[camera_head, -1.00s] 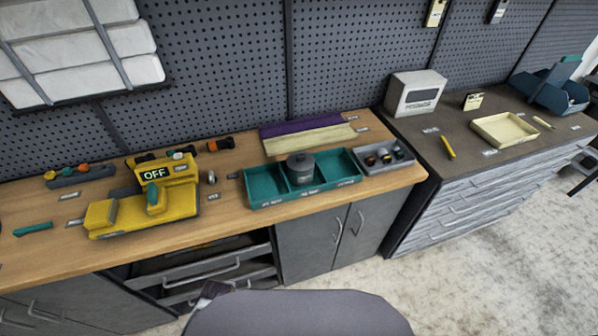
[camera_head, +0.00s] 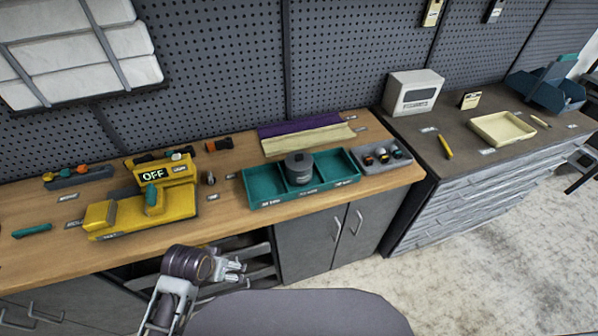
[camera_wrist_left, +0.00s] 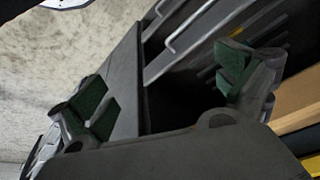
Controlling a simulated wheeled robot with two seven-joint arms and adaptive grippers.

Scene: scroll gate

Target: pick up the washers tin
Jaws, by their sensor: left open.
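A round dark grey tin (camera_head: 299,167), likely the washers tin, stands upright in the middle compartment of the teal divided tray (camera_head: 262,190) on the wooden bench. Its label is too small to read. My left gripper (camera_head: 240,268) is in front of the bench edge, lower than the bench top, to the left of and apart from the tin. In the left wrist view its green-padded fingers (camera_wrist_left: 165,92) are spread wide with nothing between them. My right gripper is not in view.
A yellow machine (camera_head: 145,205) with an OFF sign sits left of the tray. A grey tray (camera_head: 402,163) with small round items is right of it. Cloths (camera_head: 310,137) lie behind. Bench top in front of the tray is narrow. A grey cabinet (camera_head: 450,195) stands right.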

